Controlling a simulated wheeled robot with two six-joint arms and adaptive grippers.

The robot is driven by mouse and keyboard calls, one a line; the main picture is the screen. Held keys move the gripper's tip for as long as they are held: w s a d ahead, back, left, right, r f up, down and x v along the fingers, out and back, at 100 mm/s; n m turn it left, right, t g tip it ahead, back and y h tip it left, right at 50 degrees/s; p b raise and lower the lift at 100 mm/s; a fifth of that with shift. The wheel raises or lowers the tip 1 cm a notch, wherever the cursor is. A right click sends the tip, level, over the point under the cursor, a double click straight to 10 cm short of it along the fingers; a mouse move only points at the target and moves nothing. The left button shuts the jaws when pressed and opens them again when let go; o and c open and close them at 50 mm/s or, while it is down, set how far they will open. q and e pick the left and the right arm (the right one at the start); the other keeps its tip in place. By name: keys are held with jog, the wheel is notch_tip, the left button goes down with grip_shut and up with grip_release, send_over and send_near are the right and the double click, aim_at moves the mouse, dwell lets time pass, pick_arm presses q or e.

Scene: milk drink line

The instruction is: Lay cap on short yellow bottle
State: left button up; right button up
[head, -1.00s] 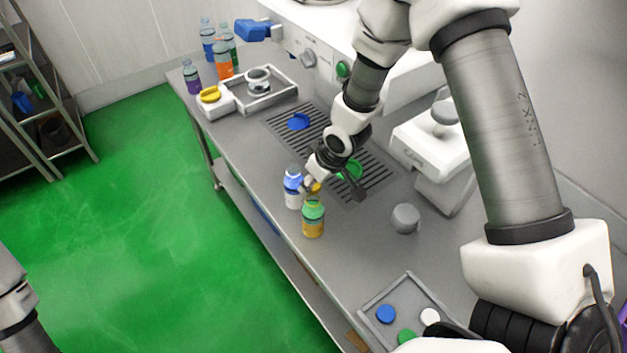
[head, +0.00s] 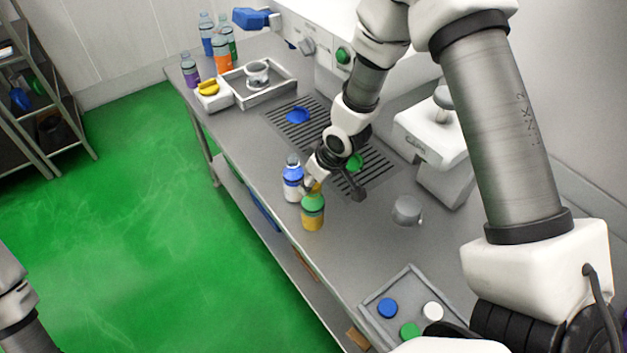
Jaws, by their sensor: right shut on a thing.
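A short bottle (head: 313,218) with a green upper part and yellow lower part stands upright near the front edge of the steel table. A blue and white bottle (head: 292,184) stands just behind it to the left. My right gripper (head: 315,187) is at the top of the short bottle, between the two bottles. It is shut on a small yellowish thing, apparently the cap, mostly hidden by the fingers. I cannot tell whether the cap touches the bottle's mouth. My left gripper is out of view.
A tray (head: 369,302) with blue, white and green caps lies at the near end. A grey round knob-like object (head: 407,210) stands right of the bottles. A drip grate (head: 375,165) lies behind them. Several bottles and a metal tray (head: 284,93) are at the far end.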

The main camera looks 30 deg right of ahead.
jog(key=shift+f, duration=0.15)
jog(key=o, duration=1)
jog(key=shift+w+d, duration=0.1)
jog(key=shift+w, duration=0.05)
jog(key=shift+c, duration=0.2)
jog(key=v, duration=0.7)
jog(key=shift+r, duration=0.25)
jog(key=shift+f, duration=0.1)
